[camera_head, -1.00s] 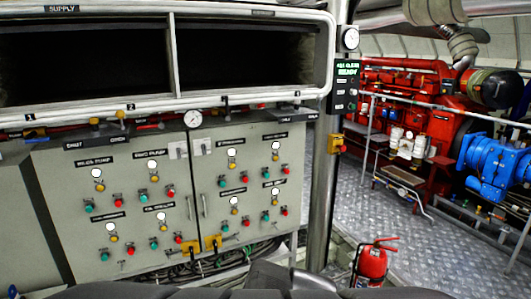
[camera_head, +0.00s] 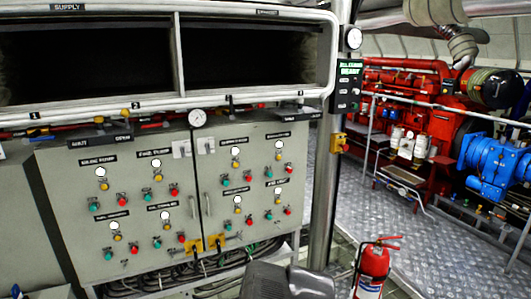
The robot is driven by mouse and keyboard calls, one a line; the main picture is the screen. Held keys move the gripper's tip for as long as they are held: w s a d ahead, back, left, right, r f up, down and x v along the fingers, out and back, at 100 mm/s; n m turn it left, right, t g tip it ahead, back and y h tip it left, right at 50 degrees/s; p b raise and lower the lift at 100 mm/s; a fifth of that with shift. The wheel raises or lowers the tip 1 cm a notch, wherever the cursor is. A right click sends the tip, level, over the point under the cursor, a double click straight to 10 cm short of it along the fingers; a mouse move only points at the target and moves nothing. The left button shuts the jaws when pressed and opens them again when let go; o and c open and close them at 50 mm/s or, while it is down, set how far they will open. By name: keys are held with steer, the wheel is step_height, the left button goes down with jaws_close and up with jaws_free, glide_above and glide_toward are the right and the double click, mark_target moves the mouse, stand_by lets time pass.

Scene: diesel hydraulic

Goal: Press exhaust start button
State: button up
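A grey control cabinet (camera_head: 150,221) with two doors stands at the left centre. Its doors carry several groups, each with a black label, a white round lamp, a yellow lamp or knob, a green button and a red button. The labels are too small to read surely, so I cannot tell which group is the exhaust one. Green buttons include one at the upper left of the right door (camera_head: 222,181) and one at its lower right (camera_head: 268,215). Dark grey parts of my own arm show at the bottom edge. My gripper's fingers are not visible.
A steel post (camera_head: 325,190) with a small green-lit display box (camera_head: 347,87) stands right of the cabinet. A red fire extinguisher (camera_head: 372,267) stands on the floor. A red engine (camera_head: 410,95) and blue machine (camera_head: 492,170) are at the right. Open ducts (camera_head: 255,97) are above the cabinet.

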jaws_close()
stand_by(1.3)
